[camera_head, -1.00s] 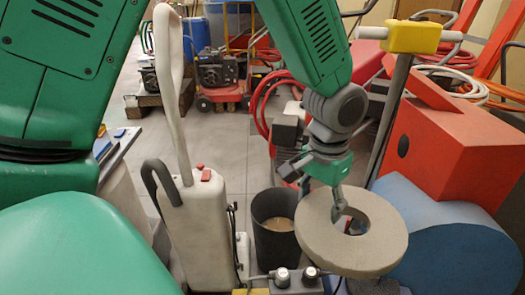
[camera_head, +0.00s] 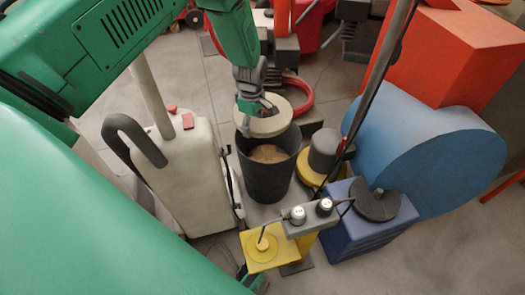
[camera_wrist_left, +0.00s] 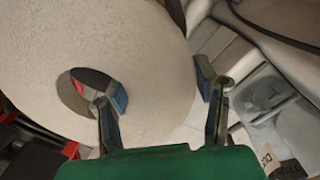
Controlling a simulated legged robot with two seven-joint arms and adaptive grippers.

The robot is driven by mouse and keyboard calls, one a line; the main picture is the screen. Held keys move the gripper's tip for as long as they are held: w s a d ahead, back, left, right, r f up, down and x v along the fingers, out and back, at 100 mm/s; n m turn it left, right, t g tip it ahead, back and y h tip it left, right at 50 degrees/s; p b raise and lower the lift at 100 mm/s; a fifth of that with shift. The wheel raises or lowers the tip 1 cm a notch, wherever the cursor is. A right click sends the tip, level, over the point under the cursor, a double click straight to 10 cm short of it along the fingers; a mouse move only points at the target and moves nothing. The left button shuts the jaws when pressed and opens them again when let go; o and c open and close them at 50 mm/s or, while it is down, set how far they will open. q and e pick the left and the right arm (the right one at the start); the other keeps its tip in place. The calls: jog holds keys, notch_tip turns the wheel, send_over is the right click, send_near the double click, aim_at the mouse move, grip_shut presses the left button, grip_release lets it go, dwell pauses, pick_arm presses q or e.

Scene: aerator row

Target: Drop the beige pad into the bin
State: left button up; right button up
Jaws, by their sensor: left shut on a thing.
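The beige pad (camera_head: 270,125) is a thick round ring with a hole. My left gripper (camera_head: 257,108) is shut on it, and the pad hangs at the far side of the dark bin's mouth in the head view. The bin (camera_head: 264,188) stands upright on the floor with something tan inside. The pad overlaps the bin's far rim; its exact height above it is unclear. In the left wrist view the pad (camera_wrist_left: 150,40) fills the upper left, with one finger of the left gripper (camera_wrist_left: 164,92) at its hole and the other at its outer edge. My right gripper is out of view.
A white canister (camera_head: 185,185) with a dark handle stands left of the bin. A yellow base with a grey cylinder (camera_head: 325,150), a blue block (camera_head: 360,235) and a blue drum (camera_head: 425,150) are on the right. A grey switch box (camera_head: 309,218) is in front.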

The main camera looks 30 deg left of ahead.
pick_arm(q)
jog(key=shift+a+f, duration=0.25)
jog(key=shift+f, duration=0.15)
jog(key=shift+f+b, duration=0.35)
jog(key=shift+b, duration=0.1)
jog(key=f+b, duration=0.1)
jog(key=b, duration=0.1)
jog(key=d+f+b, duration=0.1)
jog(key=f, duration=0.1)
jog(key=shift+d+f+b, duration=0.15)
jog(key=shift+f+b, duration=0.05)
jog(key=shift+b, duration=0.15)
jog(key=shift+a+f+b, duration=0.3)
jog(key=shift+a+f, duration=0.15)
jog(key=shift+f, duration=0.1)
jog(key=o, duration=1.3)
jog(key=shift+c, duration=0.2)
jog(key=r, duration=1.2)
jog(key=shift+d+r, duration=0.1)
jog(key=shift+d, duration=0.3)
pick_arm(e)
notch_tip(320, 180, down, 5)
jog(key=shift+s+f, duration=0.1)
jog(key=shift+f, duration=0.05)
pick_arm(q)
jog(key=shift+a, duration=0.1)
